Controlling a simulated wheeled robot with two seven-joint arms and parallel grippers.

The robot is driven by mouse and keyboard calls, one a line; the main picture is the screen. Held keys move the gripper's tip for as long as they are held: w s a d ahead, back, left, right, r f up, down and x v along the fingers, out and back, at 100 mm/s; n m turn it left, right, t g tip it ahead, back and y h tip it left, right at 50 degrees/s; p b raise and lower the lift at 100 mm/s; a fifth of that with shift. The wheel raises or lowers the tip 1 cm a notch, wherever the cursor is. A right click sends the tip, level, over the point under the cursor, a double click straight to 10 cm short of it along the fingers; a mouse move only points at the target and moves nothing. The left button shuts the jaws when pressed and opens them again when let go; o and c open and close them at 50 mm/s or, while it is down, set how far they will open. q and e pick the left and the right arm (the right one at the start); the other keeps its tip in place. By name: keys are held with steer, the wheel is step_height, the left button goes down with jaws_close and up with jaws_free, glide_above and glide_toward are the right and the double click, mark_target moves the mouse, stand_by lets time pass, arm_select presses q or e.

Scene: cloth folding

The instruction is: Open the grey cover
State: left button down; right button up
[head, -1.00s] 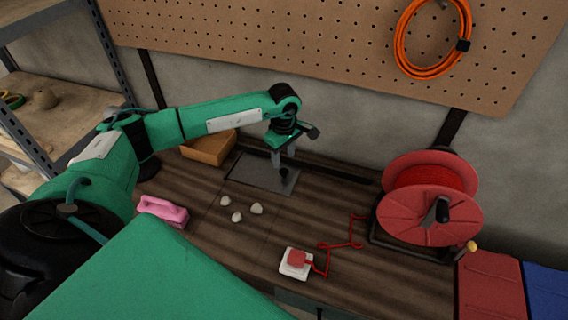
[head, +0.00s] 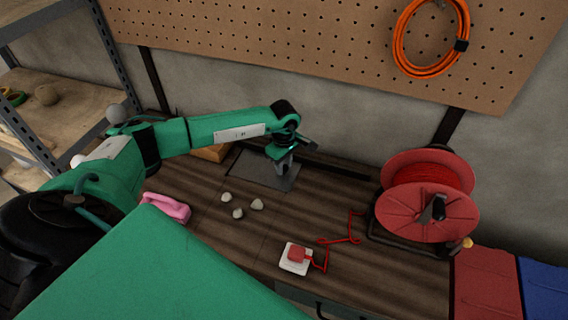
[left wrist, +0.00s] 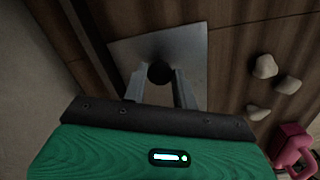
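The grey cover (head: 255,168) is a flat grey plate lying on the dark wooden bench near the wall. In the left wrist view the cover (left wrist: 192,42) has a round dark knob (left wrist: 160,73) on it. My left gripper (head: 283,168) is over the right part of the cover, pointing down and tilted. In the left wrist view its two fingers (left wrist: 160,82) are apart, one to each side of the knob; contact with it cannot be told. The gripper hides the knob in the head view. My right gripper is not in view.
Several pale stones (head: 238,213) and a pink object (head: 168,207) lie in front of the cover. A white block with a red top (head: 296,258) and a red cable reel (head: 428,195) stand to the right. A wooden box (head: 210,153) is partly hidden behind my left arm.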

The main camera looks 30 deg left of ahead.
arm_select(q)
steer(key=w+d+b, duration=0.1)
steer(key=d+b, duration=0.1)
steer(key=d, duration=0.2)
steer(key=w+d+b, duration=0.1)
steer(key=d+b, duration=0.1)
steer(key=d, duration=0.3)
steer(key=w+d+b, duration=0.1)
steer(key=d+b, duration=0.1)
steer(key=d, duration=0.3)
steer(key=shift+w+d, duration=0.25)
steer(key=shift+w, duration=0.05)
steer(key=c, duration=1.1)
jaws_free()
steer(key=shift+r, duration=0.15)
step_height(320, 180, up, 14)
steer(key=b, duration=0.3)
steer(key=shift+f, duration=0.2)
